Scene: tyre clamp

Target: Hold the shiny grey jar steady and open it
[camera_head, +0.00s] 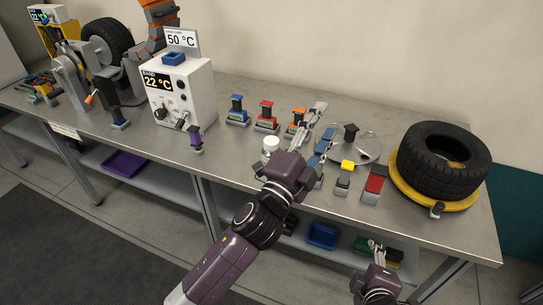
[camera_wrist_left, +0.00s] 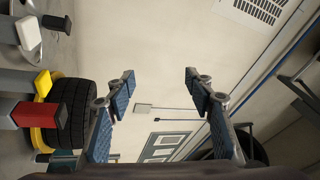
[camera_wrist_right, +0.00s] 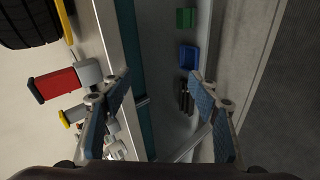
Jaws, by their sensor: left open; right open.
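A small pale grey cylinder (camera_head: 271,147), which looks like the jar, stands upright on the bench in the head view. My left gripper (camera_head: 318,135) is just to its right, apart from it, and partly over the tools on the bench. It is open, and in the left wrist view the space between its fingers (camera_wrist_left: 162,95) is empty, with the wall behind. My right gripper (camera_head: 377,252) is low in front of the bench. It is open, and in the right wrist view nothing is between its fingers (camera_wrist_right: 160,100). I cannot make out the jar's lid.
A tyre (camera_head: 440,160) on a yellow ring stands at the bench's right. Blue, red and orange-topped blocks (camera_head: 266,118) stand behind the jar. A yellow-topped block (camera_head: 344,178) and red block (camera_head: 374,184) lie right of my left gripper. A white heater box (camera_head: 185,95) is left.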

